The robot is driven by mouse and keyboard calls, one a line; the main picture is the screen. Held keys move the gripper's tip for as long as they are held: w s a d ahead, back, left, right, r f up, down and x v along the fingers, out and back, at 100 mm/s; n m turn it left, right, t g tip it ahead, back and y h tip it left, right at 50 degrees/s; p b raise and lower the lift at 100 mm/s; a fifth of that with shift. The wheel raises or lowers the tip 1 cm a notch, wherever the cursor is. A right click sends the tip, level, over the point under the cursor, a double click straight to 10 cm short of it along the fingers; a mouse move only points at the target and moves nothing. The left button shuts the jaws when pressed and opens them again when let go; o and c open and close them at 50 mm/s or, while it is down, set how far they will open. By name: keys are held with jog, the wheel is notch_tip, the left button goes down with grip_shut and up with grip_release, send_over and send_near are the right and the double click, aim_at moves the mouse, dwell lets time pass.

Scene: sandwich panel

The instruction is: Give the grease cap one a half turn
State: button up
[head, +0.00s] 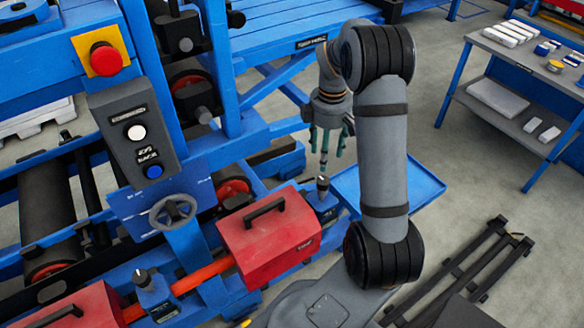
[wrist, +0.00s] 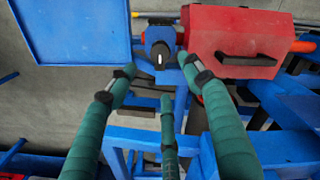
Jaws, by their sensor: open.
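A black grease cap (head: 322,186) with a pale pointer mark sits on a blue block beside the red box. In the wrist view the same cap (wrist: 160,54) shows between the two outer fingertips, with its mark roughly upright in the picture. A second, similar cap (head: 141,277) sits on another blue block at the lower left. I cannot tell which cap is number one. My gripper (head: 326,160) has three teal fingers, spread open and empty. It hangs just above the cap by the blue tray, apparently not touching it. It also shows in the wrist view (wrist: 160,78).
A red box with a black handle (head: 268,236) stands close beside the nearer cap. A blue tray (head: 400,182) lies on its other side. A handwheel (head: 173,213) and a control box with buttons (head: 135,137) are at the left. A grey workbench (head: 520,60) stands far right.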

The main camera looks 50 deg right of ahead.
aim_at(324, 181)
notch_tip(324, 181, down, 10)
jog(key=shift+s+f+p, duration=0.1)
jog(key=shift+f+p, duration=0.1)
jog(key=shift+p, duration=0.75)
jog(key=shift+c, duration=0.7)
jog(key=c, duration=1)
